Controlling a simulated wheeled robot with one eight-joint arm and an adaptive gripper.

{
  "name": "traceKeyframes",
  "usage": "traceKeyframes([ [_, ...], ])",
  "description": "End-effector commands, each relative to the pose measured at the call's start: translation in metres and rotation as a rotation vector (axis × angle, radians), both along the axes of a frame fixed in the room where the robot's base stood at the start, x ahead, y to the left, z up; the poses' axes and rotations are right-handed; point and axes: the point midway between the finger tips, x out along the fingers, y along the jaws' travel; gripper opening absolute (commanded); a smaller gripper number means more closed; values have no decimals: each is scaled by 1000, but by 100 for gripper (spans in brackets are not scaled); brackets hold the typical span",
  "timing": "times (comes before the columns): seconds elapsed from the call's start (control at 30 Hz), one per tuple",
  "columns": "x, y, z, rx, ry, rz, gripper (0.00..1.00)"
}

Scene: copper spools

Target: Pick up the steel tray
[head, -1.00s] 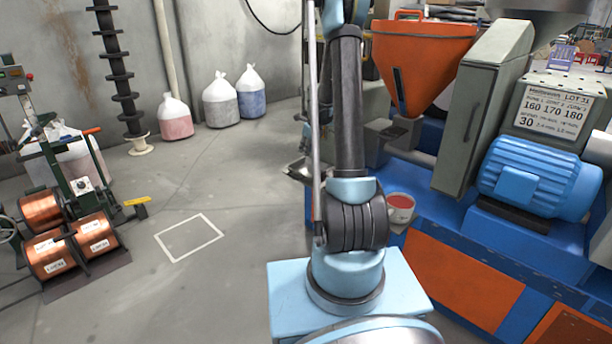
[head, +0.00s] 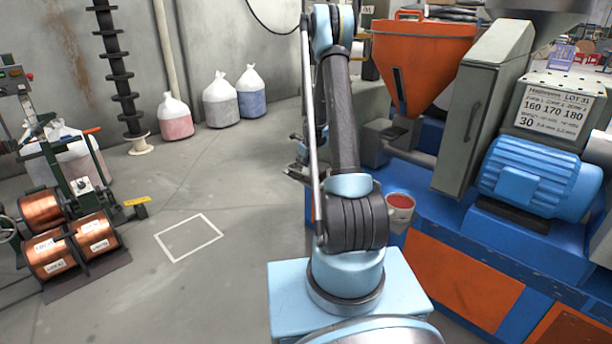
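The blue and orange machine (head: 463,274) fills the right side, with an orange hopper (head: 425,55) and a cup of red material (head: 400,207). Copper spools (head: 42,211) sit on a rack at left. Sacks (head: 220,103) stand by the wall. The floor around the white outlined square (head: 189,237) is clear.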

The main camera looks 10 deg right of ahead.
Motion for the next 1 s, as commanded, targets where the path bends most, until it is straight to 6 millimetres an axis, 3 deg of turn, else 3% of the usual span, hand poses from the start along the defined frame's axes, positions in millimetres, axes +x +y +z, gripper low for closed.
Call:
traceKeyframes([
  [0.17,2,2,-8,0,0,0,26],
  [0.53,10,9,-46,0,0,0,26],
  [0.9,12,11,-52,0,0,0,26],
  [0.93,12,11,-52,0,0,0,24],
  [1.0,12,11,-52,0,0,0,8],
])
